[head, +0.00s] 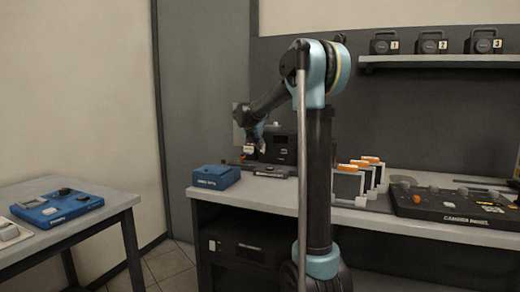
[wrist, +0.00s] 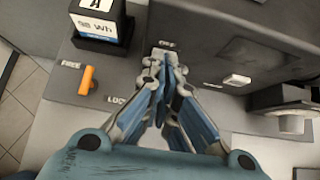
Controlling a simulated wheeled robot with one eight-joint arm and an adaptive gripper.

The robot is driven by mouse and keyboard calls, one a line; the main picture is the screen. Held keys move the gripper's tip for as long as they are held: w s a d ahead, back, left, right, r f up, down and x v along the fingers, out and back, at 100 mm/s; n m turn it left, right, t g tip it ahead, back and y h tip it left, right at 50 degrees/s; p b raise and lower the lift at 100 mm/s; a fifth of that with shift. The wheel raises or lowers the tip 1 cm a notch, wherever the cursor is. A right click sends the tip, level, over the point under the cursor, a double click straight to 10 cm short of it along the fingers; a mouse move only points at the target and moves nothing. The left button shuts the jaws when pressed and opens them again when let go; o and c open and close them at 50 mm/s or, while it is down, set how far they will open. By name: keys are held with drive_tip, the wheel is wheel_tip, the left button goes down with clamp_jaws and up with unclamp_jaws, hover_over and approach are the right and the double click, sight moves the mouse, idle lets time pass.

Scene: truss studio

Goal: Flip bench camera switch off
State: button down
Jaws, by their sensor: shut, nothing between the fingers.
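The bench camera (head: 283,147) is a dark box on the bench, partly behind my arm in the head view. In the wrist view its grey housing (wrist: 205,45) fills the upper part. A small label that seems to read OFF (wrist: 167,43) sits just beyond my fingertips. The switch itself cannot be made out; my fingers cover the spot below that label. My gripper (wrist: 160,60) is shut and empty, its tips at or very near the housing; contact cannot be told. It also shows in the head view (head: 253,147), at the camera's left side.
An orange lever (wrist: 86,81) stands between FREE and LOCK labels. A black battery block (wrist: 97,20) is at upper left, a pale button (wrist: 237,80) to the right. A blue box (head: 216,177), white cards with orange tops (head: 347,184) and a control panel (head: 455,205) share the bench.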

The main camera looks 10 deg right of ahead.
idle(0.3)
drive_tip(key=v, duration=1.3)
drive_tip(key=shift+s+f, duration=0.15)
